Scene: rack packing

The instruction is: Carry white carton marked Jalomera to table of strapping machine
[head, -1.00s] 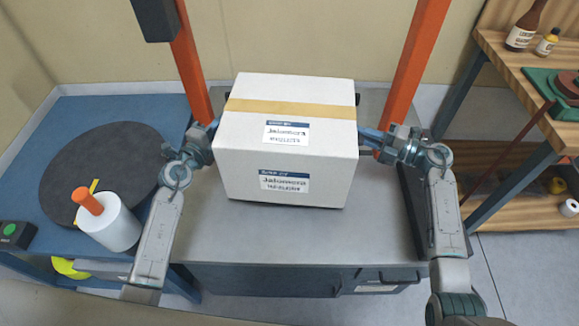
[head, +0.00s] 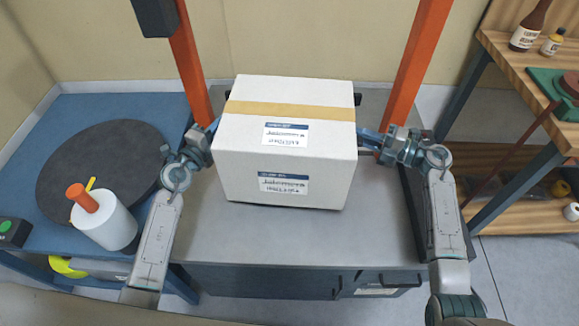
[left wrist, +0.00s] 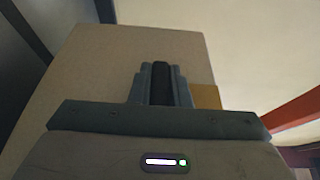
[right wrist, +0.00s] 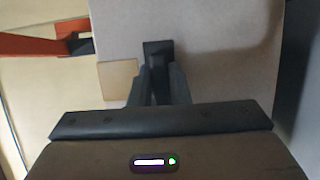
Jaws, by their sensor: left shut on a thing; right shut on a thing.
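The white carton marked Jalomera (head: 280,160) is in the middle of the head view, upright, with tan tape across its top and blue-and-white labels. It is over the grey table (head: 290,238) of the strapping machine, between the orange posts. I cannot tell whether its base touches the table. My left gripper (head: 212,128) is shut on its left side and my right gripper (head: 366,138) on its right side. The carton's side fills much of the left wrist view (left wrist: 110,75) and the right wrist view (right wrist: 220,50). The fingertips are partly hidden against the carton.
The orange posts (head: 190,65) and (head: 413,60) rise behind the carton. A blue table (head: 60,115) at left holds a dark round disc (head: 100,160) and a white roll (head: 105,222). A wooden shelf (head: 510,75) with bottles stands at right. Bare grey tabletop shows in front of the carton.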

